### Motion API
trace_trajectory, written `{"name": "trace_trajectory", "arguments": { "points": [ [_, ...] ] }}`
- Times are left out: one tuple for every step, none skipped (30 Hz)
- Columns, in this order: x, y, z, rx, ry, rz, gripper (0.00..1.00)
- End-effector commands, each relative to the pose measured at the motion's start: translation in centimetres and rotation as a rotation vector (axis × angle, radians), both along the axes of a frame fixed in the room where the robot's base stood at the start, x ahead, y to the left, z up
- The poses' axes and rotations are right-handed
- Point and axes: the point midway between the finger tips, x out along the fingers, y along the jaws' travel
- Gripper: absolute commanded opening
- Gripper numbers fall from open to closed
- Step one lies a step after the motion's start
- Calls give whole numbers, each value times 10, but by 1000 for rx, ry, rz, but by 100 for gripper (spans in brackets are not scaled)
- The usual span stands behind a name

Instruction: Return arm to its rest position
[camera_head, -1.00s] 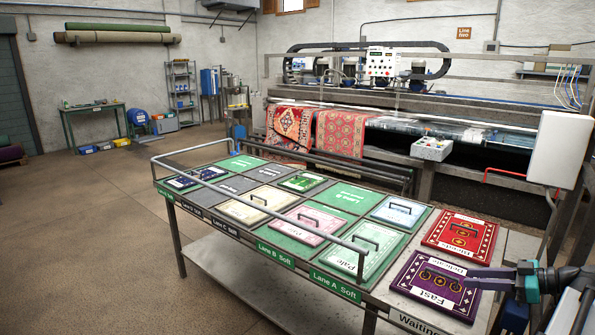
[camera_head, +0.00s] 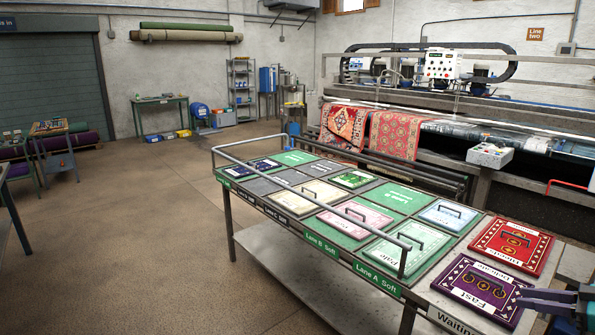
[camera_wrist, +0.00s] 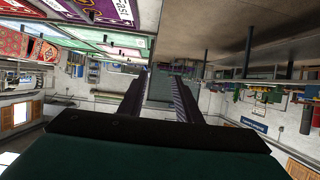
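My gripper (camera_head: 540,300) is at the lower right edge of the head view, partly cut off by the frame. Its grey fingers show beside the purple "Fast" panel (camera_head: 482,288) on the table's near right end. In the wrist view my gripper (camera_wrist: 158,85) has its two dark fingers apart, with nothing held between them. The wrist view is upside down, with the floor at the top. Most of my arm is outside the head view.
The table (camera_head: 290,240) holds several coloured panels, with a metal rail (camera_head: 330,208) along it. A red panel (camera_head: 512,247) lies behind the purple one. The rug machine (camera_head: 450,105) stands behind. Open floor (camera_head: 130,230) lies to the left.

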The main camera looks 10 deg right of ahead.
Motion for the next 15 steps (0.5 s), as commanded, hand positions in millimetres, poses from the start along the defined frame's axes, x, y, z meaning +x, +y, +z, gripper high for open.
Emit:
{"name": "trace_trajectory", "arguments": {
  "points": [
    [3,2,-2,1,1,6,31],
    [5,3,-3,2,2,10,31],
    [7,5,-4,4,1,15,31],
    [10,7,-6,6,3,20,31],
    [12,10,-7,8,3,25,31],
    [16,13,-9,10,4,33,31],
    [20,16,-11,13,5,40,31],
    [23,19,-13,15,6,46,31],
    [27,24,-17,19,8,55,31],
    [31,27,-19,23,9,63,31],
    [34,31,-22,25,11,71,31],
    [40,37,-26,31,13,83,31],
    [44,41,-29,34,15,91,31],
    [49,47,-33,40,17,103,31],
    [55,55,-39,47,20,118,31]
  ]
}}
